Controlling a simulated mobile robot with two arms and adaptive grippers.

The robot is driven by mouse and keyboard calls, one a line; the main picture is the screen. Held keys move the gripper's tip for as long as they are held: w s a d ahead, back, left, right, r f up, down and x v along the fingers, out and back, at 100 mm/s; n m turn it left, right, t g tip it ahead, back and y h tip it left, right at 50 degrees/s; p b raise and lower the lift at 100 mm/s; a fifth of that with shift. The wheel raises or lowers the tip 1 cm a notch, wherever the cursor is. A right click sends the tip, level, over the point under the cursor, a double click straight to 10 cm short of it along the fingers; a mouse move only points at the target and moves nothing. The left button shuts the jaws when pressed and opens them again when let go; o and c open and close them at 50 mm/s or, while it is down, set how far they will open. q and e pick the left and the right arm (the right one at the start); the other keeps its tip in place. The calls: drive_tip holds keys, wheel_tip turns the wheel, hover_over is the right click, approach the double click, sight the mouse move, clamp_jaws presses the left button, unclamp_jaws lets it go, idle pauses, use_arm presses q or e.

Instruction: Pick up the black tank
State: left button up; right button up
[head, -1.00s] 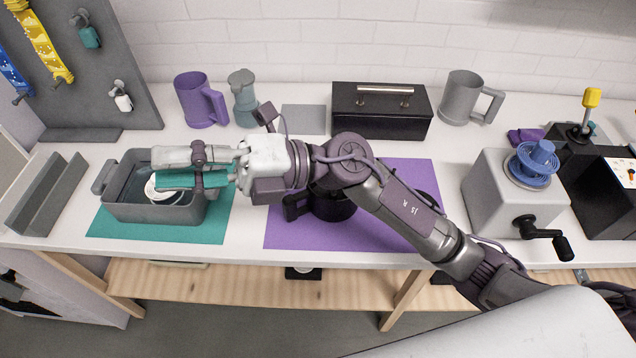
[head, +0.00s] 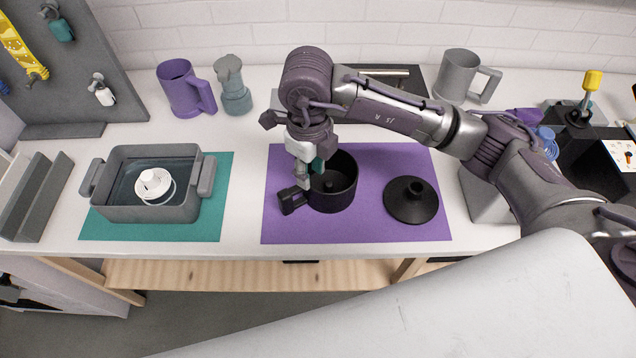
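The black tank (head: 336,194) stands upright and open-topped on the purple mat (head: 375,229), with its handle (head: 291,201) pointing left. Its round black lid (head: 411,200) with a raised neck lies apart on the same mat, to the right. My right gripper (head: 309,180) points down at the left side of the tank, by the rim above the handle. Its fingers overlap the rim in the picture, and I cannot tell whether they touch it or how far apart they are. My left gripper is not in view.
A grey tub (head: 150,207) with a white reel (head: 153,186) in it stands on a teal mat (head: 215,225). A purple jug (head: 184,88), a grey-green pot (head: 232,86) and a grey jug (head: 462,75) stand behind. My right arm hides part of the dark box (head: 405,75).

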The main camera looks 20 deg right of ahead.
sight(312, 186)
drive_tip(key=f+p, duration=0.1)
drive_tip(key=f, duration=0.2)
drive_tip(key=f+p, duration=0.2)
drive_tip(key=f, duration=0.1)
drive_tip(key=shift+w+d+f, duration=0.2)
drive_tip(key=shift+f, duration=0.6)
clamp_jaws()
